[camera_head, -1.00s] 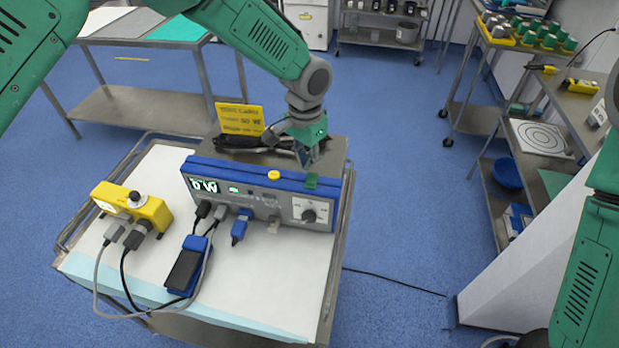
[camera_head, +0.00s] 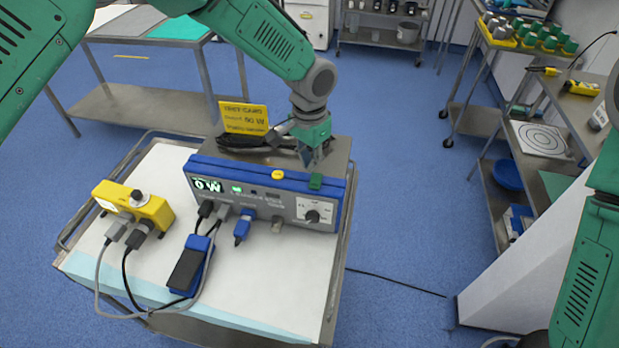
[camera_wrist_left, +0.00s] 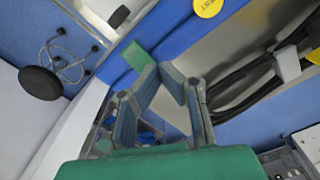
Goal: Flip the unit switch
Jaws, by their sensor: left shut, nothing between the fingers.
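The unit (camera_head: 262,200) is a grey box with a blue front frame on the cart, its display lit with what reads as "0 W". A small green block (camera_head: 315,181), apparently the switch, sits on the blue top edge at the right; it also shows in the left wrist view (camera_wrist_left: 136,56). A round yellow button (camera_head: 277,174) is left of it. My left gripper (camera_head: 311,164) is shut and empty, pointing down just behind and above the green block. In the left wrist view its fingertips (camera_wrist_left: 160,70) appear close to the block; contact cannot be told. My right gripper is out of view.
A blue pedal (camera_head: 190,265) and a yellow box (camera_head: 133,205) with cables stand on the cart's white cover (camera_head: 262,290). A shelf stands at the right.

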